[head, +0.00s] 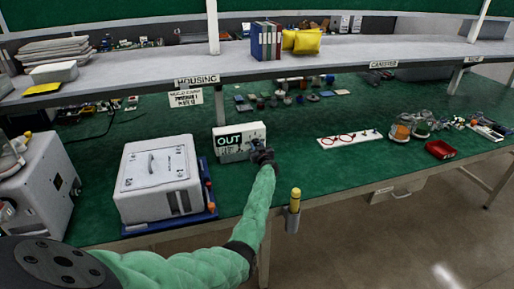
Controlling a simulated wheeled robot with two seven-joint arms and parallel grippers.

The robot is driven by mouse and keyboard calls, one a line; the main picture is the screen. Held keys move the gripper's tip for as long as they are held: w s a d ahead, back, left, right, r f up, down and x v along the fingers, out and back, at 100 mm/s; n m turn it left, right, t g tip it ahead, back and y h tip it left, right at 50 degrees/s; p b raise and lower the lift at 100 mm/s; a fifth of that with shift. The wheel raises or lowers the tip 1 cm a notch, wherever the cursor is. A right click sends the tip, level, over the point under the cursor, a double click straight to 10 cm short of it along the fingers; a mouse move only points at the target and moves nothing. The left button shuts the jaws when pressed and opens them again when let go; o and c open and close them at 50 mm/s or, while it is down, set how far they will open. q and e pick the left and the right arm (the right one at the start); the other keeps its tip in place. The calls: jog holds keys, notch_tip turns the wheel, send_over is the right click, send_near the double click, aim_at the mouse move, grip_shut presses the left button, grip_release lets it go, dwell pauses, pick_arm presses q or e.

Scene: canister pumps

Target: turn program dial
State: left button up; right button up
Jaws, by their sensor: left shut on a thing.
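A small white device (226,147) with a dark display reading "OUT" stands on the green bench mat. My left gripper (262,156) is at the right end of its front face, with the green-sleeved arm reaching up from below. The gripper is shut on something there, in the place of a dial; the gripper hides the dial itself. My right gripper does not show.
A white box with a handle (158,178) stands on a blue base left of the device. A grey machine (40,185) is at the far left. A yellow-topped holder (294,210) hangs at the bench's front edge. A white strip with red rings (350,139) lies to the right. A shelf (330,62) spans above.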

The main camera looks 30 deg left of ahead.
pick_arm(q)
jog(key=n+b, duration=0.6)
jog(key=n, duration=0.8)
jog(key=n+b, duration=0.7)
jog(key=n, duration=0.7)
jog(key=shift+d+r, duration=0.1)
jog(key=shift+r, duration=0.1)
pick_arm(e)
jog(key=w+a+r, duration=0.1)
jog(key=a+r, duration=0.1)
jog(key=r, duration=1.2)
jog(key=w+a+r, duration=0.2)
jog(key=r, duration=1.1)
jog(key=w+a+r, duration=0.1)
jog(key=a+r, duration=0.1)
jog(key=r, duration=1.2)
pick_arm(q)
jog(key=n+b, duration=0.3)
jog(key=n, duration=0.2)
jog(key=shift+r+n, duration=0.1)
jog(key=shift+n, duration=0.7)
jog(key=shift+b, duration=0.3)
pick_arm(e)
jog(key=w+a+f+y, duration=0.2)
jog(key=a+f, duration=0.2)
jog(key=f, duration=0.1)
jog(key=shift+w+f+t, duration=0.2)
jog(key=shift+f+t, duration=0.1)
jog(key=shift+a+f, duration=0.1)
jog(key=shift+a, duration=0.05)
